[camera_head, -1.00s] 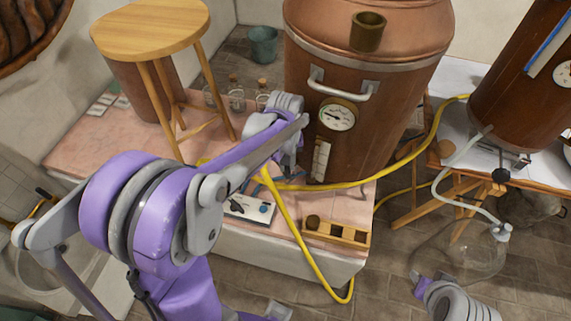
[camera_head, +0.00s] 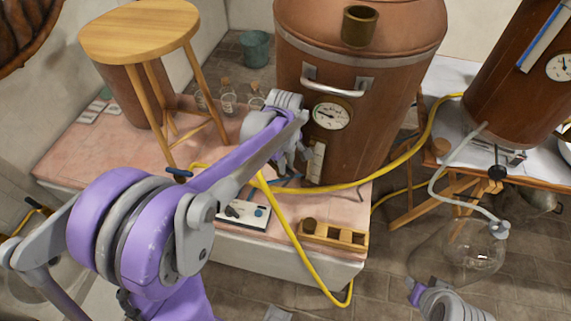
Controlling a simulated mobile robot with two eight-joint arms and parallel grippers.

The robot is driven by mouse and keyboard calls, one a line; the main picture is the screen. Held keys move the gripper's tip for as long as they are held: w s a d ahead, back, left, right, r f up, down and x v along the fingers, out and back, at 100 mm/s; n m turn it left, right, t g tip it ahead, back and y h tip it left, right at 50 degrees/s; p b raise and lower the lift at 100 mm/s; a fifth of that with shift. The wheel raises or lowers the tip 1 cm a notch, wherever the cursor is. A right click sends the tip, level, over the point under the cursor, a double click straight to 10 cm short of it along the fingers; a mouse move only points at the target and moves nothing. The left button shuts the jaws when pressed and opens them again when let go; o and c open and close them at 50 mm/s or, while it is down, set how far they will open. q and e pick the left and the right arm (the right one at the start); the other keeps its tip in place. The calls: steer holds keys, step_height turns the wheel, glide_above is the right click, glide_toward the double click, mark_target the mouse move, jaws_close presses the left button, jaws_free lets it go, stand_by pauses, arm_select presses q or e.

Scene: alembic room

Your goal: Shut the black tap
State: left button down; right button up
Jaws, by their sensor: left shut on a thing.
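My left gripper (camera_head: 291,162) is in front of the lower left side of the large copper vessel (camera_head: 371,120), fingers down. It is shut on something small. Its own wrist and the arm hide most of the grip, so I cannot make out what it holds. A black round knob (camera_head: 497,173) shows under the smaller copper vessel (camera_head: 515,85) at the right, well apart from the left gripper. A tap with a dark blue handle (camera_head: 178,173) shows at the left by the yellow hose. Part of my right arm shows at the bottom right; its finger state is unclear.
The yellow hose (camera_head: 285,218) crosses the pink-topped platform (camera_head: 80,150) and hangs over its front. A wooden stool (camera_head: 140,28), small bottles (camera_head: 228,102), a wooden rack (camera_head: 333,235) and a white panel (camera_head: 243,214) stand around. A glass flask (camera_head: 470,255) is at the right.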

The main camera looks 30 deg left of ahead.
stand_by(0.4)
arm_select(q)
steer(key=c, duration=0.8)
jaws_free()
steer(key=shift+o, duration=0.2)
